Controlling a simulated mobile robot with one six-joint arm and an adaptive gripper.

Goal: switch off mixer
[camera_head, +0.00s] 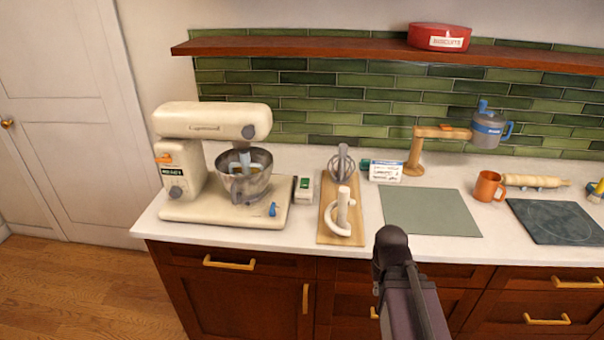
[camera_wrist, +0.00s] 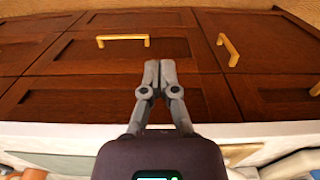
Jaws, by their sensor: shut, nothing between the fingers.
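A cream stand mixer (camera_head: 208,130) stands at the left end of the white counter, with a metal bowl (camera_head: 245,180) under its head and a beater in the bowl. On its column are an orange lever (camera_head: 164,158), a dark label reading "READY" and a dark round knob (camera_head: 176,192). A blue knob (camera_head: 272,209) sits on the base at its front right. My arm reaches up at the front of the counter, right of the mixer and well apart from it. In the wrist view my gripper (camera_wrist: 157,75) is shut and empty, in front of the brown drawers.
A small box with a green switch (camera_head: 304,187) stands right of the mixer. A wooden board (camera_head: 326,232) holds a whisk and a white hook. A grey-green mat (camera_head: 430,212), an orange mug (camera_head: 488,186) and a dark hob plate (camera_head: 560,220) lie farther right. A shelf (camera_head: 300,46) runs above.

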